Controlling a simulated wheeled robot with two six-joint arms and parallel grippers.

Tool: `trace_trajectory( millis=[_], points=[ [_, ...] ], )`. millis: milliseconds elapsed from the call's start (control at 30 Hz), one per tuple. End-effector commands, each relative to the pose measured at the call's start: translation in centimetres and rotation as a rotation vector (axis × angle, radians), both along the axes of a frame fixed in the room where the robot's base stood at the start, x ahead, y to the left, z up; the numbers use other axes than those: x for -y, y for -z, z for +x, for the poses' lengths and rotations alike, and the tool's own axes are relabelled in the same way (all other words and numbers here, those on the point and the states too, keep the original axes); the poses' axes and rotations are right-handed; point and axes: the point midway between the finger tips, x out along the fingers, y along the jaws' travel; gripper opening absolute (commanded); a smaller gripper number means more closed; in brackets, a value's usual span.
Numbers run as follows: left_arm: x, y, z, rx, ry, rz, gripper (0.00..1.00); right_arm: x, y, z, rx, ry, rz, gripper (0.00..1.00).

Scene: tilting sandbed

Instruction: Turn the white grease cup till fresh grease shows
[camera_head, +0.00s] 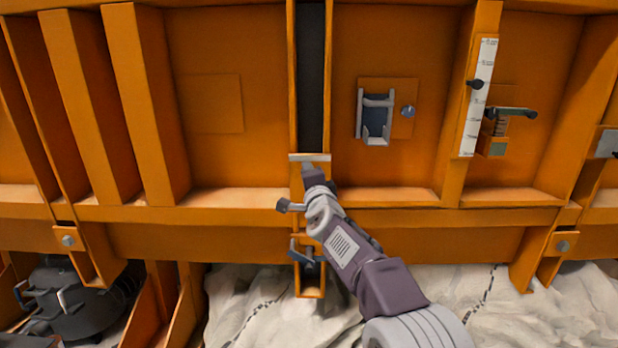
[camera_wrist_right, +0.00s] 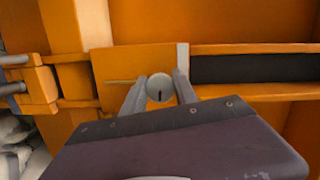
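The grease cup (camera_wrist_right: 159,89) shows in the right wrist view as a small pale round face with a dark slot-like mark, on an orange plate (camera_wrist_right: 140,62). My right gripper (camera_wrist_right: 160,80) has one finger on each side of the cup, very near or touching it; I cannot tell whether they press on it. In the head view my right gripper (camera_head: 309,172) reaches up from the lower right to the orange upright, and it hides the cup. I see no fresh grease. My left gripper is not in view.
A dark vertical slot (camera_head: 311,75) runs above the gripper. A black-knobbed lever (camera_head: 290,205) stands close left of my wrist, with a bracket (camera_head: 309,275) below. A latch (camera_head: 376,118), a white scale (camera_head: 478,95) and a clamp handle (camera_head: 510,113) are right.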

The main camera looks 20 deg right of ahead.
Motion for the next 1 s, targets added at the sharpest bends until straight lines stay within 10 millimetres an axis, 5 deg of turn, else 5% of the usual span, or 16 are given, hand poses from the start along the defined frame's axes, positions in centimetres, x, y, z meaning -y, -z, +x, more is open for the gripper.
trace_trajectory(
  millis=[467,1000],
  points=[
    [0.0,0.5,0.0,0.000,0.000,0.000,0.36,-0.1,0.2,-0.8,0.002,0.001,0.000,0.55],
    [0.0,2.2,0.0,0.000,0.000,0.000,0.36,-0.9,1.3,-8.8,0.000,0.000,0.000,0.55]
  ],
)
